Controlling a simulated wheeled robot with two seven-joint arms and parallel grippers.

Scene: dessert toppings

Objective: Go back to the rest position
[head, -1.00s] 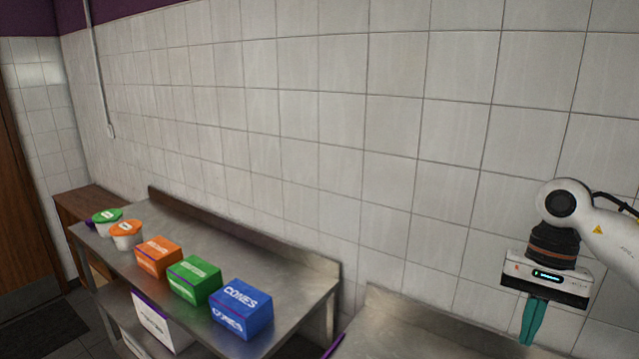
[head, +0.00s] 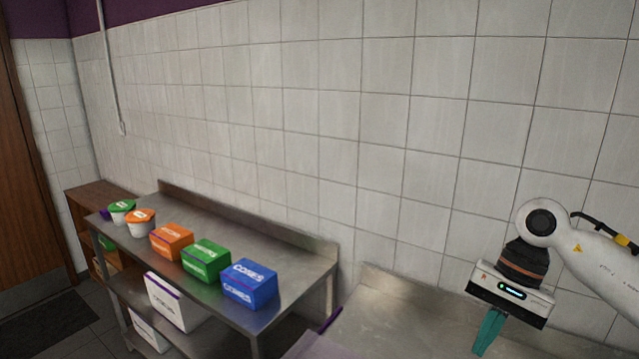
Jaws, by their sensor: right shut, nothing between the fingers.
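My right gripper (head: 488,333) has teal fingers that are shut and empty. It points down over the right-hand steel counter at the right of the head view, apart from all boxes and tubs. Its white arm comes in from the right edge. My left gripper is not in the picture.
A steel table (head: 240,231) holds a blue box (head: 249,285), a green box (head: 206,261), an orange box (head: 171,242), an orange-lidded tub (head: 141,222) and a green-lidded tub (head: 121,211). A white box (head: 175,302) is on its lower shelf. A second steel counter (head: 390,310) is at the right.

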